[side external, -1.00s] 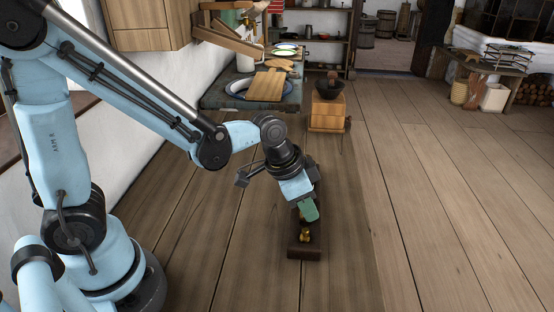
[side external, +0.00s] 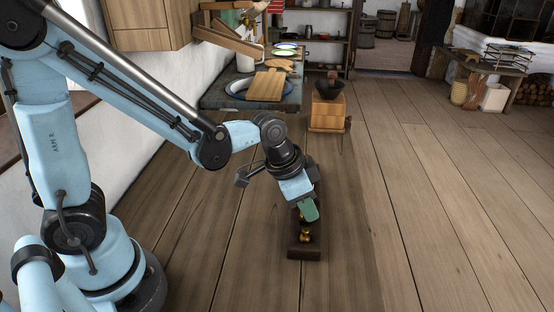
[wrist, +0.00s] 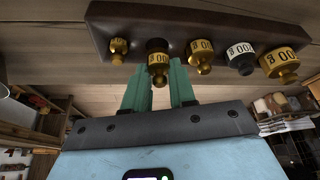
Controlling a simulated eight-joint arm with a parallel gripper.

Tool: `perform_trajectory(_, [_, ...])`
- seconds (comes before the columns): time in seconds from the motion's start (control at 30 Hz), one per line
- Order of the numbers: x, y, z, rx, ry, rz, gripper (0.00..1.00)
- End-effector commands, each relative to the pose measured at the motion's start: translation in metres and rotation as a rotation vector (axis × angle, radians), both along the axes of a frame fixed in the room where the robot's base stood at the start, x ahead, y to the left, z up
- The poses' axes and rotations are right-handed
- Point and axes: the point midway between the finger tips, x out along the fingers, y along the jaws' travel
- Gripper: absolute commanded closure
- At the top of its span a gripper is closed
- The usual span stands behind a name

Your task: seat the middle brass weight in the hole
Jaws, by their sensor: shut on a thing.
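My gripper (wrist: 160,76) has two green fingers shut on a brass weight (wrist: 158,57), second from the left in the wrist view. This weight is at the near edge of a dark wooden block (wrist: 105,17); I cannot tell whether its base is in a hole. A smaller brass weight (wrist: 118,47) is to its left. Two more brass weights, one in the middle (wrist: 203,50) and one at the right end (wrist: 284,62), and a dark weight (wrist: 241,55) between them are to its right. In the side view my gripper (side external: 310,212) hides most of the block (side external: 304,254).
The block stands on a wooden plank surface, with bare boards to its right in the side view. A wooden box with a dark bowl on top (side external: 328,116) stands further back. A counter with a cutting board (side external: 266,86) is behind my arm.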

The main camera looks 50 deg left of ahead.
Motion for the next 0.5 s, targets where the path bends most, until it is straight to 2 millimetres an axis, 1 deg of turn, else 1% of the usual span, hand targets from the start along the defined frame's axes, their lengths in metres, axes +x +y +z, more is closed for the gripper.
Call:
perform_trajectory(0.23, [0.0001, 0.0000, -0.0005, 0.000, 0.000, 0.000, 1.00])
perform_trajectory(0.5, [0.0004, -0.0001, -0.0063, 0.000, 0.000, 0.000, 1.00])
